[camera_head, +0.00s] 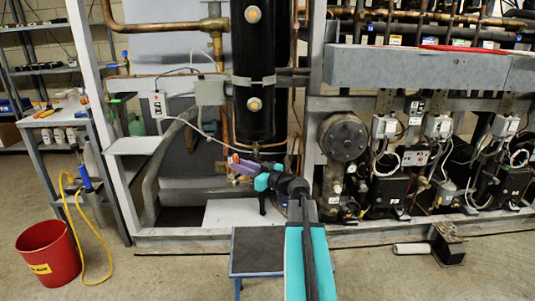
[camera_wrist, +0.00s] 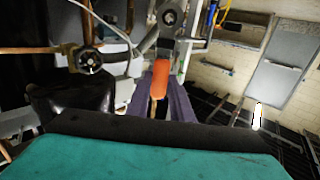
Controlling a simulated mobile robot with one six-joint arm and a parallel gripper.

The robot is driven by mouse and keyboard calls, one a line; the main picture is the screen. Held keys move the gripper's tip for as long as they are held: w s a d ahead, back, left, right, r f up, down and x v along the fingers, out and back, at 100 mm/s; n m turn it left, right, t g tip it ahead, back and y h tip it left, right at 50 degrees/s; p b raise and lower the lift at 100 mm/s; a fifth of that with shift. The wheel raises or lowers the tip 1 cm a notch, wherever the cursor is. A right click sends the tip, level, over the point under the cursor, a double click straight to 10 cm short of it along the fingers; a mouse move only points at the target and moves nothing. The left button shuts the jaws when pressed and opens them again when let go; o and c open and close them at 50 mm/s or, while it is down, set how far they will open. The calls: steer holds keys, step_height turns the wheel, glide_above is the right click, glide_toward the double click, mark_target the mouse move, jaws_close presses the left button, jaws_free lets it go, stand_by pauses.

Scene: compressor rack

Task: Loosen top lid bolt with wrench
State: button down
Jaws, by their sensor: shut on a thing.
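My gripper (camera_head: 237,164) is at the end of my teal and black arm, in front of the rack, below the tall black cylinder. In the wrist view its purple fingers (camera_wrist: 162,96) are shut on an orange-handled tool, which appears to be the wrench (camera_wrist: 160,76). The handle points away from my wrist. A round, dark compressor lid (camera_head: 343,137) faces forward on the rack, to the right of my gripper. Its individual bolts are too small to tell apart.
The black cylinder (camera_head: 252,75) and copper pipes stand above my gripper. A valve wheel (camera_wrist: 89,62) shows at left in the wrist view. A small dark-topped table (camera_head: 254,262) is beside my arm. A red bucket (camera_head: 48,255) stands at left. Front floor is partly clear.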

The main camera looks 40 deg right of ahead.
steer(key=s+a+f+n+g+y, duration=0.2)
steer(key=a+y, duration=0.1)
steer(key=a, duration=0.8)
steer(key=s+a+f+n+g+y, duration=0.1)
steer(key=s+a+n+g+y, duration=0.1)
steer(key=a, duration=1)
steer(key=s+a+f+n+g+y, duration=0.2)
steer(key=a+n+g+y, duration=0.1)
steer(key=a, duration=0.9)
steer(key=n+y, duration=0.1)
steer(key=y, duration=0.1)
steer(key=shift+a+f+y, duration=0.15)
steer(key=shift+f+y, duration=0.15)
steer(key=shift+y, duration=0.1)
